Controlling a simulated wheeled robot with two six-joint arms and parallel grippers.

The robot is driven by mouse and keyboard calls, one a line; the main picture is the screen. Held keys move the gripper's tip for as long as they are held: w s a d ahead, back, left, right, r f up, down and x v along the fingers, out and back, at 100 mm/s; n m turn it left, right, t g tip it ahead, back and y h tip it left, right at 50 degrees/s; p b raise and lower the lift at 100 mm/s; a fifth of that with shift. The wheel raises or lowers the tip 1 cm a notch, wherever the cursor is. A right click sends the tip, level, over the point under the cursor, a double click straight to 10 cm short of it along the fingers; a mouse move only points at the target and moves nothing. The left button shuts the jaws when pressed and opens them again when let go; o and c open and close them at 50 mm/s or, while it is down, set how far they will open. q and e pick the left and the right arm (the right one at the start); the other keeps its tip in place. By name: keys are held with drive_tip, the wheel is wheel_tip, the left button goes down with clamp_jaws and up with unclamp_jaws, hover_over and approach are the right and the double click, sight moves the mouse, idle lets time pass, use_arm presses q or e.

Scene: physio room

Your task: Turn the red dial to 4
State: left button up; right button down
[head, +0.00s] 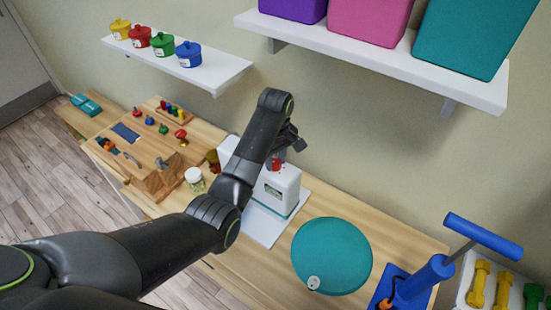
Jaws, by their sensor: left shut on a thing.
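A white box-shaped device (280,188) stands on a white base plate on the wooden bench. A red dial (274,164) sits on top of it. My left gripper (282,157) comes down from above over the device and is shut on the red dial. The gripper and arm cover part of the device. The dial's pointer and any numbers are too small or hidden, so I cannot tell its setting. My right gripper is not in view.
A teal disc (332,256) lies on the bench to the right. Two shelves (385,60) hang above.

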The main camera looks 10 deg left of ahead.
use_arm(q)
drive_tip(key=m, duration=0.8)
drive_tip(key=shift+m, duration=0.4)
drive_tip(key=m, duration=1.2)
drive_tip(key=shift+m, duration=0.3)
drive_tip(key=m, duration=0.9)
drive_tip(key=shift+m, duration=2)
